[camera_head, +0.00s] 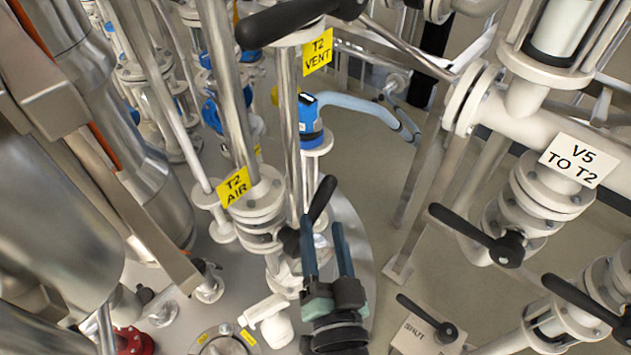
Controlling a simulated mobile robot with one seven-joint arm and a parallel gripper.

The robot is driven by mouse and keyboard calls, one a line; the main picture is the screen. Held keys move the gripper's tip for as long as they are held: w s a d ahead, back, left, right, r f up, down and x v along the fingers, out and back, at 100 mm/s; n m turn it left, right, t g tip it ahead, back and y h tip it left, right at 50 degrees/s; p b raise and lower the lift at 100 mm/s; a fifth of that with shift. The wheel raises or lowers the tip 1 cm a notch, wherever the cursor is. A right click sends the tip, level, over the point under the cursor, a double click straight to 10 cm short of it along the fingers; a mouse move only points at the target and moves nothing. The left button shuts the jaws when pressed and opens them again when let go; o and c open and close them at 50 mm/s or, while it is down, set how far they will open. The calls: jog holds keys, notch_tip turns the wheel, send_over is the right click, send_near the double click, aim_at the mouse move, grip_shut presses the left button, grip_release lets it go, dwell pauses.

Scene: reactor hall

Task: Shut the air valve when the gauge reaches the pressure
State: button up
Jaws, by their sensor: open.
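The air valve (262,213) is a white flanged valve beside the yellow "T2 AIR" label (233,187), left of centre. Its black lever handle (321,197) slants up and right from a dark hub. My gripper (324,228) is open at lower centre, its two blue-grey fingers pointing up the picture. The lever is close to the fingertips, by the left finger. I cannot tell whether they touch or whether the lever lies between the fingers. No gauge face with a readable pressure shows.
Another black lever (290,20) is above, by the yellow "T2 VENT" label (317,52). A blue-bodied device (310,122) stands behind the air valve. At right are the "V5 TO T2" sign (571,160), more black levers (470,232) and a "SHUT" plate (413,337). Pipes crowd the left; some floor is bare right of centre.

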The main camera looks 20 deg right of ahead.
jog(key=w+d, duration=0.1)
jog(key=w, duration=0.8)
jog(key=shift+d+p, duration=0.15)
jog(key=shift+p, duration=0.2)
jog(key=shift+s, duration=0.1)
grip_shut()
dwell(0.8)
